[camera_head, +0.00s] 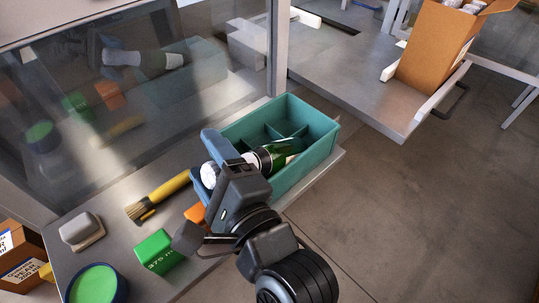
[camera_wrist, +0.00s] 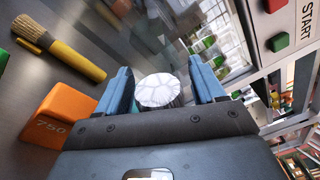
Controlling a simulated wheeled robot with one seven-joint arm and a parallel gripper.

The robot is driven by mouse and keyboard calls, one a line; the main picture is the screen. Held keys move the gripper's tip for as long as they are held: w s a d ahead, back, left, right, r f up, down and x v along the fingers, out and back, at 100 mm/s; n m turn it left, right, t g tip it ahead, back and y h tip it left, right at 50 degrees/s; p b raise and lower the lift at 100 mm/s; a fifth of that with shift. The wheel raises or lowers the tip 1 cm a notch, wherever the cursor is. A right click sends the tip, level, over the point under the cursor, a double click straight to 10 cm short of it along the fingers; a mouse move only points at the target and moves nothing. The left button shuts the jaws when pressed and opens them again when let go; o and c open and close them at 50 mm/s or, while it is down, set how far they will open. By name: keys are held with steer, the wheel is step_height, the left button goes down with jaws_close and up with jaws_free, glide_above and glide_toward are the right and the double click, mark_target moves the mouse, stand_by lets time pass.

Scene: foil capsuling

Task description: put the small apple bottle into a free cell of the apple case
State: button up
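A teal case (camera_head: 316,160) with dividers stands at the table's right end, with empty cells showing. Its markings are not readable. A green bottle (camera_head: 278,153) with a dark band and a pale label lies nearly level over the case's near left side. Its white foil top (camera_head: 209,175) shows on the other side of my gripper (camera_head: 207,162). My gripper's blue fingers sit on both sides of the bottle and appear shut on it. The wrist view shows the white top (camera_wrist: 158,91) between the fingers (camera_wrist: 163,88); the body is hidden there. No apple mark is visible.
A yellow-handled brush (camera_head: 160,195), a green 375 ml block (camera_head: 157,252), an orange block (camera_wrist: 68,115), a grey object (camera_head: 82,231) and a green-topped round pad (camera_head: 96,284) lie left of the case. A glass panel (camera_head: 130,90) rises behind. A cardboard box (camera_head: 437,50) stands at upper right.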

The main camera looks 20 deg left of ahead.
jaws_close()
stand_by(0.4)
